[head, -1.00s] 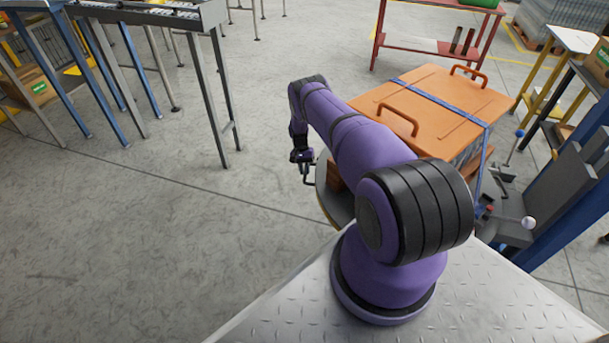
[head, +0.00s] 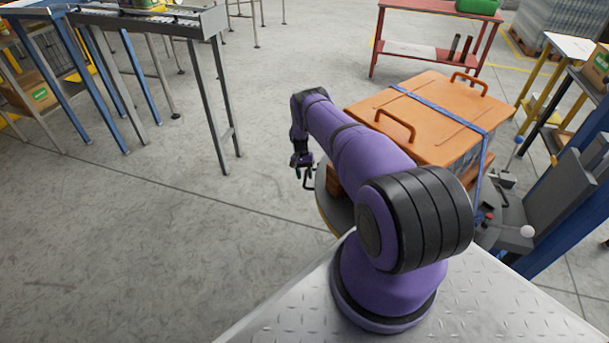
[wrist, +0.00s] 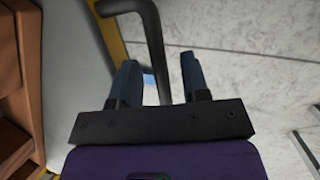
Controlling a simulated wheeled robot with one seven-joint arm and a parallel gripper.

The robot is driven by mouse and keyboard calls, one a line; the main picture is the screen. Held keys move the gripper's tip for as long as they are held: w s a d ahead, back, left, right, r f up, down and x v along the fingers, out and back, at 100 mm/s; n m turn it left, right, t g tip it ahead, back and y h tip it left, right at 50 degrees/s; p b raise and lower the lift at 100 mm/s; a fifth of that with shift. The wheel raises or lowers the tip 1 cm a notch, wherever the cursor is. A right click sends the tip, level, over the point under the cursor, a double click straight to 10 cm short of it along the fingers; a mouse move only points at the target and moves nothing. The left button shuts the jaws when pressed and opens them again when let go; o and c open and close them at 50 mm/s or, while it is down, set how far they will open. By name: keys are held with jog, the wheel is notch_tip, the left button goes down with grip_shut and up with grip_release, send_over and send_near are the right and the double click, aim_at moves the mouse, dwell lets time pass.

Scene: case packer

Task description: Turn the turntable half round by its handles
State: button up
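The turntable (head: 337,211) is a dark round disc low beside my base, partly hidden by my arm. Its rim with a yellow edge also shows in the wrist view (wrist: 113,38). A dark bent handle (wrist: 152,30) stands out from the rim. My gripper (head: 303,172) is at the turntable's left side, by this handle. In the wrist view my gripper (wrist: 160,75) is open, with one blue-grey finger on each side of the handle bar and gaps visible. An orange-lidded load (head: 440,115) with a blue strap sits on the turntable. Any other handle is hidden.
A grey post with levers and a white knob (head: 527,231) stands close at the right of the turntable. A red bench (head: 420,52) is behind it. A roller conveyor (head: 200,22) stands at the back left. The floor left of the turntable is clear.

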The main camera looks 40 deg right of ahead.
jog(key=v, duration=1)
jog(key=shift+w+r, duration=0.15)
jog(key=shift+r, duration=0.2)
jog(key=shift+d, duration=0.15)
